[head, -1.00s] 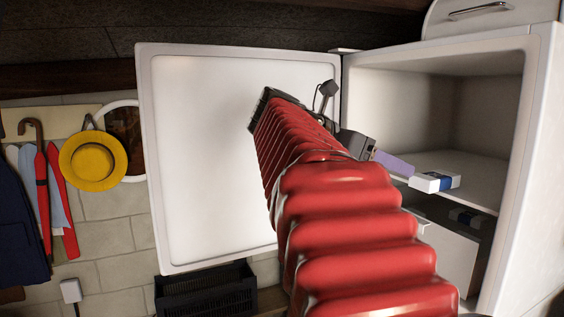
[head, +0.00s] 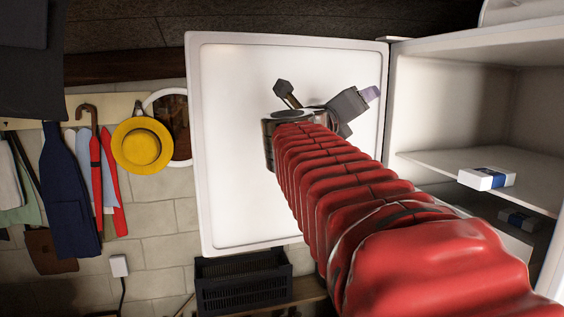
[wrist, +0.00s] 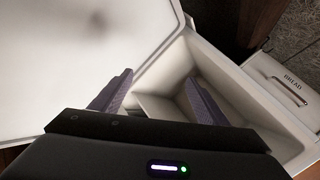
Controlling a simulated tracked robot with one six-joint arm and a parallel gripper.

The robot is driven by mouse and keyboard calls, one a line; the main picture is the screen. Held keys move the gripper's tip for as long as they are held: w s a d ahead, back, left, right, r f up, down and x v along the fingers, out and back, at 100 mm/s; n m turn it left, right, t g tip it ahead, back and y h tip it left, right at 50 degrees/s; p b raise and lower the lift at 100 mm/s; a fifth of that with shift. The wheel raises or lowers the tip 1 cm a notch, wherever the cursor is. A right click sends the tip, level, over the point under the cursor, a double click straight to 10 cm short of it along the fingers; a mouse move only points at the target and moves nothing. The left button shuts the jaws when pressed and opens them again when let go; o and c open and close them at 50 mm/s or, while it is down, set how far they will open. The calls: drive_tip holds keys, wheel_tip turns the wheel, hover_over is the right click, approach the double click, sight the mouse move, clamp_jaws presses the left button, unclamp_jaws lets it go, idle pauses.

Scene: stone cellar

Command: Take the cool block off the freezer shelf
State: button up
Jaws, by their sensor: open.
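The cool block (head: 487,178) looks like a small white box with a blue band. It lies on the shelf (head: 440,162) inside the open freezer, near the shelf's front edge, in the head view. My gripper (head: 372,94) is in front of the open white freezer door, up and left of the block and apart from it. In the wrist view my two purple-grey fingers (wrist: 158,95) stand wide apart with nothing between them. They point toward the freezer's inside (wrist: 165,85), and the block is not seen there.
The freezer door (head: 240,140) stands open on the left. A dark item with a blue patch (head: 518,221) lies below the shelf. A bin marked BREAD (wrist: 285,80) is beside the freezer. A black crate (head: 243,282) is below the door. Coats and a yellow hat (head: 142,146) hang left.

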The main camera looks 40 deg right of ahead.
drive_tip(key=w+a+f+n+t+y, duration=0.3)
drive_tip(key=w+a+n+t+y, duration=0.55)
drive_tip(key=a+n, duration=0.7)
drive_tip(key=w+a+f+n+t+y, duration=0.1)
drive_tip(key=w+a+f+n+y, duration=0.2)
drive_tip(key=a+f+n+y, duration=0.8)
drive_tip(key=s+a+f+n+g, duration=0.2)
drive_tip(key=s+a+f+n, duration=0.1)
drive_tip(key=a+f+n, duration=0.3)
drive_tip(key=s+a+f+n+g, duration=0.25)
drive_tip(key=a+f+n, duration=0.2)
drive_tip(key=f, duration=0.35)
drive_tip(key=s+a+f+n+g+h, duration=0.1)
drive_tip(key=s+f+n+g, duration=0.4)
drive_tip(key=s+f, duration=0.8)
drive_tip(key=shift+s+f+n, duration=0.35)
drive_tip(key=shift+f+n, duration=0.25)
drive_tip(key=shift+f, duration=0.1)
drive_tip(key=shift+a, duration=0.15)
drive_tip(key=shift+c, duration=0.4)
